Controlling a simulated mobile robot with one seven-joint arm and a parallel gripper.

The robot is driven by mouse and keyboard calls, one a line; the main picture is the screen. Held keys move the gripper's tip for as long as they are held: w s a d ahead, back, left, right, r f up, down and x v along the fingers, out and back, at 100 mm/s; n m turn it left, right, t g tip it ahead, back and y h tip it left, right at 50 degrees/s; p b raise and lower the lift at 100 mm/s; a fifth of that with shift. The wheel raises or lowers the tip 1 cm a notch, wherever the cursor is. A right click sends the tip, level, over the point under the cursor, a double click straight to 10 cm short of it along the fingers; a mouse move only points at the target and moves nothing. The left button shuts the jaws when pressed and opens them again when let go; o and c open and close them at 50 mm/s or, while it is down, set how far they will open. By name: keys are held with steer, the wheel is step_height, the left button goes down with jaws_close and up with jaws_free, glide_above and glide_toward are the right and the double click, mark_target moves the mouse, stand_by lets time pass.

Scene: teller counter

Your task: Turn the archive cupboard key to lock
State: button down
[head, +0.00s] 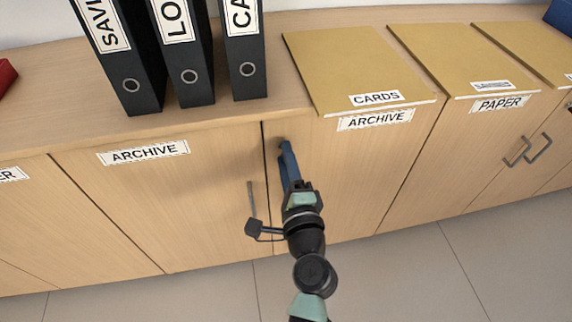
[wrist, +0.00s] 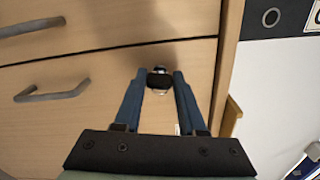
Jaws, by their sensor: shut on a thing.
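The archive cupboard has two pale wood doors, the left one (head: 115,205) and the right one (head: 345,175), both closed with a narrow dark gap between them. Each bears an ARCHIVE label. My gripper (head: 284,146) reaches the upper inner corner of the right door, near the gap. In the wrist view, the blue fingers of my gripper (wrist: 159,75) are shut on the key (wrist: 160,79), one on each side of its black head. A bit of silver metal shows by the head. The keyhole is hidden, and in the head view the fingers hide the key.
A bar handle (head: 251,198) is on the left door, beside my wrist. Black binders (head: 190,75) stand on the cupboard top, and tan folders (head: 350,65) lie to their right. Another cupboard with handles (head: 540,147) is at the right. Floor is clear in front.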

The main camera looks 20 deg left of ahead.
steer(key=shift+f+n+b, duration=0.1)
steer(key=shift+n+b, duration=0.55)
steer(key=shift+n, duration=0.55)
steer(key=shift+c, duration=2.4)
jaws_free()
steer(key=v, duration=1.3)
steer(key=shift+p, duration=0.4)
